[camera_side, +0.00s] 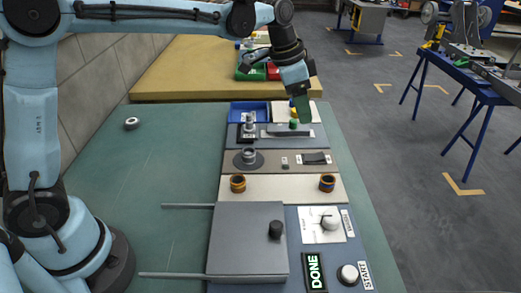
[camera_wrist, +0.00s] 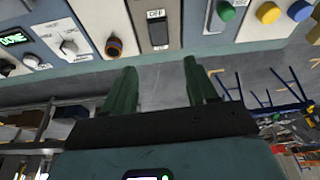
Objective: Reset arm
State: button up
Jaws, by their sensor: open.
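My gripper (camera_side: 301,105) hangs from my arm over the far end of the panel, its green fingers pointing down. In the side view its tips overlap the area by a green button (camera_side: 294,124); I cannot tell the exact gap. In the wrist view the gripper's fingers (camera_wrist: 160,80) are spread apart with nothing between them. They lie in front of the panel's edge there, with grey floor behind. An OFF switch (camera_wrist: 158,32), an orange-ringed knob (camera_wrist: 114,47) and green (camera_wrist: 226,11), yellow (camera_wrist: 268,13) and blue (camera_wrist: 299,10) buttons show beyond them.
The near panel holds a grey box (camera_side: 245,245) with a black knob (camera_side: 275,229), two rods, a dial (camera_side: 330,223), a lit DONE display (camera_side: 314,272) and a START knob (camera_side: 348,273). A blue tray (camera_side: 248,112) stands at the far end. The green tabletop (camera_side: 150,180) left is mostly clear.

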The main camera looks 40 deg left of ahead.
jog(key=s+a+f+n+t+y, duration=0.1)
jog(key=s+a+n, duration=0.3)
jog(key=s, duration=0.5)
jog(key=s+a+f+n+t+y, duration=0.1)
jog(key=s+a+f+n+t, duration=0.1)
jog(key=s, duration=0.8)
jog(key=a+n+t, duration=0.1)
jog(key=a+n, duration=0.1)
jog(key=a, duration=0.1)
jog(key=shift+s, duration=0.3)
